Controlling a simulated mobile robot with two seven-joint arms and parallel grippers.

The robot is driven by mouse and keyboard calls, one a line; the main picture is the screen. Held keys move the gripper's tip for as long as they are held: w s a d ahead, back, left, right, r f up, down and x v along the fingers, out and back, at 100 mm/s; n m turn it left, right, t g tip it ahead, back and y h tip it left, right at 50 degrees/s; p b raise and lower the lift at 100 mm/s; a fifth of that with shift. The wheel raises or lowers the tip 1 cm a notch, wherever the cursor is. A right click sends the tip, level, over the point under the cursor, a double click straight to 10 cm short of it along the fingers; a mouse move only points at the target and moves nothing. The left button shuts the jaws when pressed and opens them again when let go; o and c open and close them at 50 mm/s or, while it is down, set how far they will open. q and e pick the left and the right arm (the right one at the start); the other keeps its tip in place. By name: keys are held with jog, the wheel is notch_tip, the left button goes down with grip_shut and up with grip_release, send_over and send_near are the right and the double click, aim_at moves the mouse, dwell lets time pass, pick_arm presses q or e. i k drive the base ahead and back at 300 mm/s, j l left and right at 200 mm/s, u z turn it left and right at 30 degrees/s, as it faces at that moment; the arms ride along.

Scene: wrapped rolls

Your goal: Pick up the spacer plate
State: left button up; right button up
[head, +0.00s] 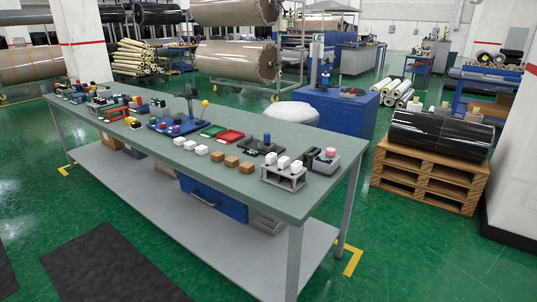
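A long workbench (262,190) with a grey-green top stands in front of me, crowded with small parts. I cannot tell for certain which part is the spacer plate. A black flat fixture with a blue cylinder (267,139) lies right of the middle. A small grey rack (284,178) holding white pieces and a grey device with a pink knob (330,152) stand near the right end. White blocks (190,145) and brown blocks (231,162) line the front edge. Neither of my grippers is in view.
A wooden pallet stack (425,183) bears a black wrapped roll (440,135) at right. A blue cabinet (338,112) stands behind the bench. The green floor in front is open, with dark mats (110,265).

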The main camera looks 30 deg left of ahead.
aim_at(296, 167)
jog(key=i+j+u, duration=0.1)
jog(key=j, duration=0.25)
jog(key=i+j+u, duration=0.1)
jog(key=j, duration=0.25)
jog(key=i+j, duration=0.15)
jog(key=j, duration=0.2)
jog(key=i+j+u, duration=0.15)
jog(key=j, duration=0.2)
